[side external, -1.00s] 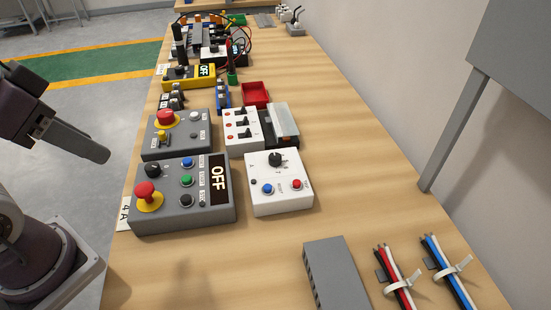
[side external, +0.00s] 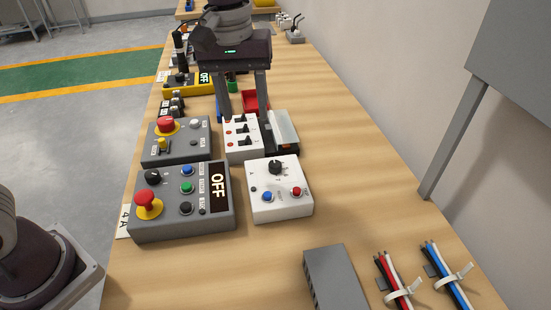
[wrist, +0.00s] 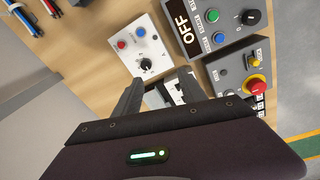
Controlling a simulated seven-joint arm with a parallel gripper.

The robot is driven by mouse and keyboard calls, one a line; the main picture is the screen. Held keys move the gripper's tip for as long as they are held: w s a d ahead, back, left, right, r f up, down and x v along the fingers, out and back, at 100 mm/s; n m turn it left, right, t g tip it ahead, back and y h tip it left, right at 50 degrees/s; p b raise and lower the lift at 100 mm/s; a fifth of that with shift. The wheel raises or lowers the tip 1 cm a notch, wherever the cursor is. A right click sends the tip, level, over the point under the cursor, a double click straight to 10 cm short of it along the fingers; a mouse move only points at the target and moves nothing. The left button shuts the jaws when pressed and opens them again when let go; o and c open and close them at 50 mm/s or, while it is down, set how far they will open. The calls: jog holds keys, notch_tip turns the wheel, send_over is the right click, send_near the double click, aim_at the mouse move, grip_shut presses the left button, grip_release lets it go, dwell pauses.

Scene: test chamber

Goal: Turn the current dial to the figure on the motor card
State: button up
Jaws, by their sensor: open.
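A white box (side external: 279,204) carries a black dial knob (side external: 275,167) with a blue and a red button in front of it. The knob also shows in the wrist view (wrist: 146,64). A grey control box (side external: 218,225) left of it has a second black knob (side external: 153,176), a red mushroom button and an OFF display. A white card (side external: 125,219) reading 4 A lies at the table's left edge, partly hidden by the grey box. My gripper (side external: 244,113) is open, fingers down and empty, beyond the white box and over the white switch box (side external: 238,155).
Another grey box (side external: 180,153) with a red button stands left of the switch box. A grey block (side external: 340,272) and tied cable bundles (side external: 450,270) lie at the front right. The table right of the white box is clear.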

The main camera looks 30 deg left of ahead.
jog(key=n+g, duration=0.1)
send_over(275, 164)
jog(key=shift+y, duration=0.4)
notch_tip(275, 164, down, 8)
jog(key=shift+d+r, duration=0.15)
jog(key=shift+r, duration=0.05)
notch_tip(275, 164, down, 7)
grip_shut()
